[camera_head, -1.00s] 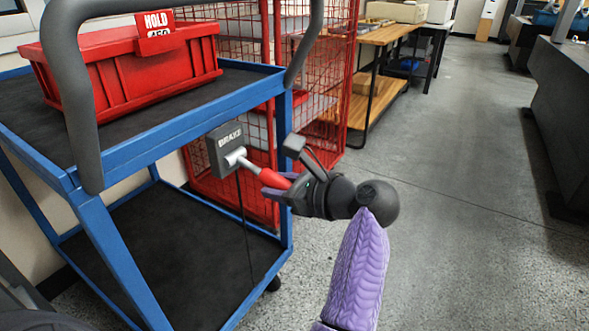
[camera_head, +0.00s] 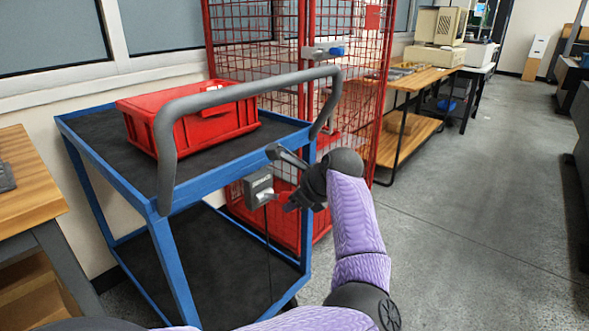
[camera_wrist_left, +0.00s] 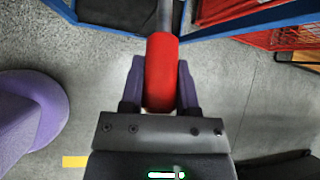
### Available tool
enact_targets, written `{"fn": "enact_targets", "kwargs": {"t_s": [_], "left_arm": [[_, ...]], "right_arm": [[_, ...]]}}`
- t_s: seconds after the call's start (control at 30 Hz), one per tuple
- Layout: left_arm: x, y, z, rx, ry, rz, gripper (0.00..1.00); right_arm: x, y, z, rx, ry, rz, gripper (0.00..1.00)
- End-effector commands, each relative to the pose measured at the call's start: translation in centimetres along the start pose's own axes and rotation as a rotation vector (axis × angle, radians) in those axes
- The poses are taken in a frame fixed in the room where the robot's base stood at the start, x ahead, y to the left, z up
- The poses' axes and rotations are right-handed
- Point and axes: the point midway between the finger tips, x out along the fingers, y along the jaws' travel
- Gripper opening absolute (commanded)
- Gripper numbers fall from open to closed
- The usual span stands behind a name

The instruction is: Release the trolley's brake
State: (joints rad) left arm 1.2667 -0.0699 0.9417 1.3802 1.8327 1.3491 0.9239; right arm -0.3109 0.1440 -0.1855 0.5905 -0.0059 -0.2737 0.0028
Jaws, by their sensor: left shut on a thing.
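The trolley (camera_head: 172,262) has a blue frame, two dark shelves and a grey push handle (camera_head: 235,92). The grey brake box (camera_head: 259,188) is fixed on its near side, below the top shelf. My left gripper (camera_head: 290,204) is beside this box, at its right. In the left wrist view my gripper (camera_wrist_left: 161,70) is shut on the red grip of the brake lever (camera_wrist_left: 161,85), with a purple finger on each side. The lever's grey rod (camera_wrist_left: 165,16) runs from the grip toward the trolley. In the head view my gripper and wrist mostly hide the lever. My right gripper is not in view.
A red bin (camera_head: 190,120) sits on the top shelf. A red mesh cage (camera_head: 375,110) stands just behind the trolley. A wooden bench (camera_head: 22,170) is at the left, another (camera_head: 418,80) at the back. The floor at right (camera_head: 460,205) is open.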

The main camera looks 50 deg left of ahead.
Motion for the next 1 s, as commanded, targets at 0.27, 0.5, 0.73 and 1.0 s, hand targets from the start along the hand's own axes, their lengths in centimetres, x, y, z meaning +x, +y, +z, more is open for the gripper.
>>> {"fn": "enact_targets", "kwargs": {"t_s": [0.27,0.5,0.73,1.0], "left_arm": [[-0.9,-0.4,1.5,-0.019,0.141,0.026,0.0],[-0.9,-0.5,1.8,-0.024,0.201,0.038,0.0],[-0.9,-0.5,1.8,-0.026,0.214,0.04,0.0],[-1.0,-0.5,1.9,-0.027,0.212,0.039,0.0]], "right_arm": [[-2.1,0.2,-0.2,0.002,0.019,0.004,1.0],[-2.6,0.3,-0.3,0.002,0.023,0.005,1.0],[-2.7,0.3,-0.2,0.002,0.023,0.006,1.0],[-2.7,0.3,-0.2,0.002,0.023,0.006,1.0]]}}
